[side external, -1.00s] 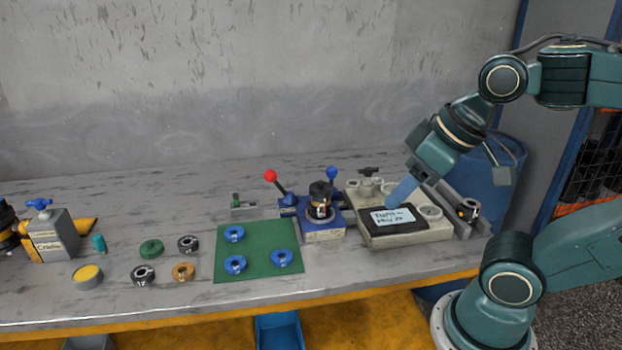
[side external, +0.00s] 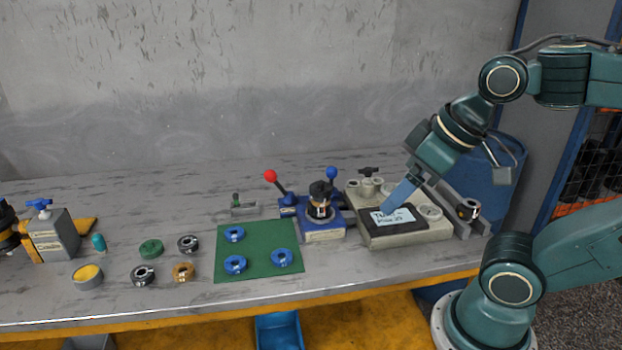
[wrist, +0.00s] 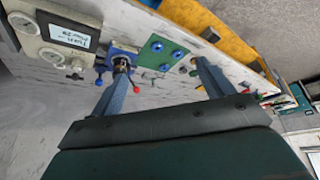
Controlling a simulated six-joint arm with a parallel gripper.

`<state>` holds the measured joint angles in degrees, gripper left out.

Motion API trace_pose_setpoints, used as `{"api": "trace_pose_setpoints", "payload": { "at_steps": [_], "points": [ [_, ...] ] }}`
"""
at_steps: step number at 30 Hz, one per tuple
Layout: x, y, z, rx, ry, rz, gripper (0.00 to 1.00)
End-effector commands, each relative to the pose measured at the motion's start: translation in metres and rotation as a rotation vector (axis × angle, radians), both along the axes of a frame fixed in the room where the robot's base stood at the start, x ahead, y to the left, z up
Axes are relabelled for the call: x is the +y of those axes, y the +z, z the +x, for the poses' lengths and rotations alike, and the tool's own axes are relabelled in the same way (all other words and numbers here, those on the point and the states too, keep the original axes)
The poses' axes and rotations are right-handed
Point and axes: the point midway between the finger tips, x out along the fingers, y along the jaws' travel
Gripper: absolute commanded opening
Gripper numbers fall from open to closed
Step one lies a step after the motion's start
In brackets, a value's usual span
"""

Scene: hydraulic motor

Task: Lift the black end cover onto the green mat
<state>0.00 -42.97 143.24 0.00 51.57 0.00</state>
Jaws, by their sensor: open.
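The black end cover (side external: 321,188) is on top of the motor held in the blue fixture (side external: 324,236). The motor also shows in the wrist view (wrist: 121,65), close beside the left fingertip in the picture. The flat green mat (side external: 240,263) lies on the bench left of the fixture, and it shows in the wrist view (wrist: 150,60) between the fingers. My gripper (side external: 386,208) is open and empty, right of the motor and in front of the tester screen in the side view. Its two spread fingers show in the wrist view (wrist: 161,68). It appears apart from the cover.
Three blue rings (side external: 235,265) lie on the mat. The fixture has red-knobbed (side external: 270,176) and blue-knobbed (side external: 331,172) levers. A grey tester box (side external: 405,237) stands right of it. Several loose rings (side external: 151,249) and a yellow-topped cup (side external: 88,274) lie farther left.

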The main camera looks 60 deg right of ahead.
Motion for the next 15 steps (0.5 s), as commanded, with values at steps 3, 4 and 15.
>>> {"api": "trace_pose_setpoints", "payload": {
  "at_steps": [3,4,15],
  "points": [
    [0.0,0.001,0.001,0.001,-0.004,0.001,0.8],
    [0.0,0.001,0.001,0.002,-0.007,0.002,0.8],
    [-0.011,0.02,0.036,0.06,-0.187,0.068,0.8]
  ]
}}
